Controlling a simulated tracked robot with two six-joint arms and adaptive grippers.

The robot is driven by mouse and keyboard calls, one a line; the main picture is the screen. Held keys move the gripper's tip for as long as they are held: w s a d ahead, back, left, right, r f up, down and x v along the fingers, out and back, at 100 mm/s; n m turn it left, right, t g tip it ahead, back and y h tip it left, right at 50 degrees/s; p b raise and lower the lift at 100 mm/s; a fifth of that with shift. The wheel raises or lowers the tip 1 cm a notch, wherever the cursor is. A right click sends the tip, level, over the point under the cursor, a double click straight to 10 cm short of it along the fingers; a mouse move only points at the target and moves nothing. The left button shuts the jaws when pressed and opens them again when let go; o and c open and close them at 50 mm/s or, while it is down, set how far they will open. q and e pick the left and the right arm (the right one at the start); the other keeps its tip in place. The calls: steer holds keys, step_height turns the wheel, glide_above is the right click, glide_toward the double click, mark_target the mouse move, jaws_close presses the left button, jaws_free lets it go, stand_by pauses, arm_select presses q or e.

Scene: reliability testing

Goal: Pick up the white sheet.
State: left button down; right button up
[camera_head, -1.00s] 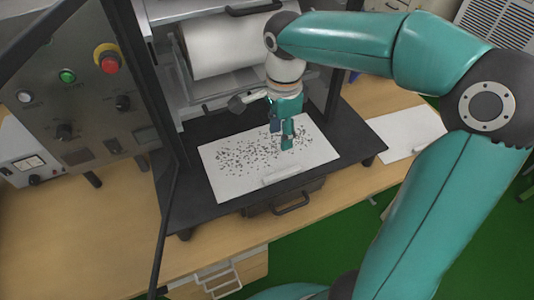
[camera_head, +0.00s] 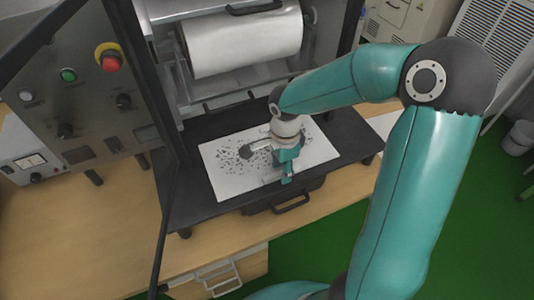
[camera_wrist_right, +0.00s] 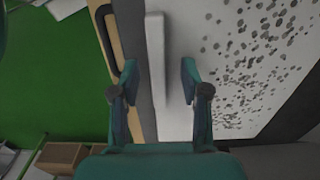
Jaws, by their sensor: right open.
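The white sheet (camera_head: 230,182), dotted with dark specks, lies flat on the black shelf of the machine. It also shows in the right wrist view (camera_wrist_right: 190,30). A raised white bar (camera_wrist_right: 156,50) stands near the sheet's front edge. My right gripper (camera_head: 286,176) points down over the front part of the sheet and hides part of the bar. In the right wrist view my right gripper (camera_wrist_right: 160,78) is open, with the bar between its fingers in the picture and a gap on each side. I cannot tell how high the fingertips are. My left gripper is not in view.
The black shelf (camera_head: 195,210) sits on a wooden bench (camera_head: 125,240). A white roll (camera_head: 245,42) hangs above the sheet. A control panel (camera_head: 85,100) with knobs and a red button stands left. A dark handle (camera_head: 292,203) protrudes below the shelf's front. Green floor lies beyond.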

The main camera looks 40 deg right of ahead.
steer(key=shift+f, duration=0.15)
jaws_close()
stand_by(0.4)
